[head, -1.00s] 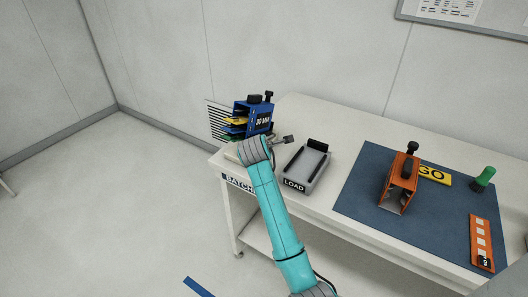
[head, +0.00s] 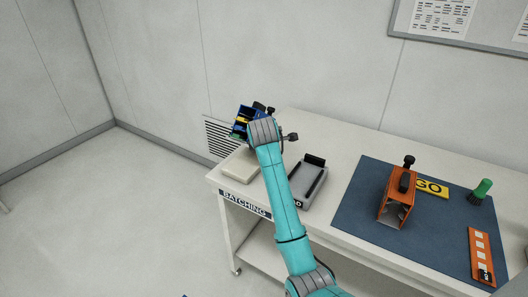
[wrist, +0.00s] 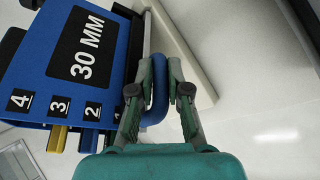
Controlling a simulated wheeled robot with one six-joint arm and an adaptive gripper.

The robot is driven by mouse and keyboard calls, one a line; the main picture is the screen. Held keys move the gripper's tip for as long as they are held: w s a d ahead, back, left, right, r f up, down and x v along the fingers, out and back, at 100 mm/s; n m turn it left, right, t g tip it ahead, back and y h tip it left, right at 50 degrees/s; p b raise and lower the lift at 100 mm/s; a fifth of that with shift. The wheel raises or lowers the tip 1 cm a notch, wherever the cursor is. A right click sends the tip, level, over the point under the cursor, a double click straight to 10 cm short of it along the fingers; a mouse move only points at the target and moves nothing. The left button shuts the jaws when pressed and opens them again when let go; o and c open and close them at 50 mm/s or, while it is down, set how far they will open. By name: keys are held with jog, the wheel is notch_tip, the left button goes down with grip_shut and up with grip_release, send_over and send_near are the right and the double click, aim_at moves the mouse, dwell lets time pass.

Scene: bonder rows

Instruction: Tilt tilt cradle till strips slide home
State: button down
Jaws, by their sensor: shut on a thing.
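The blue cradle (head: 241,120), marked 30 MM, is held up above the left end of the bench and tilted, its open face towards the left. It fills the left of the wrist view (wrist: 90,45), with slots numbered 4, 3 and 2 along its edge. A yellow strip (wrist: 57,138) and a blue strip (wrist: 88,141) show past that edge; how deep they sit I cannot tell. My gripper (wrist: 160,72) is shut on the cradle's blue handle. In the head view my arm hides the fingers and part of the cradle.
A pale block (head: 240,165) lies below on the bench, above the BATCHING label. The grey LOAD fixture (head: 304,190) stands to its right. A blue mat (head: 355,205) carries an orange holder (head: 394,207), a yellow GO plate (head: 432,188), a green-handled tool (head: 481,190) and an orange strip (head: 482,255).

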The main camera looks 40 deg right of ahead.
jog(key=shift+d+r, duration=0.1)
jog(key=shift+r, duration=0.1)
jog(key=c, duration=1.4)
grip_release()
jog(key=shift+f, duration=0.1)
jog(key=v, duration=1.2)
jog(key=shift+f, duration=0.1)
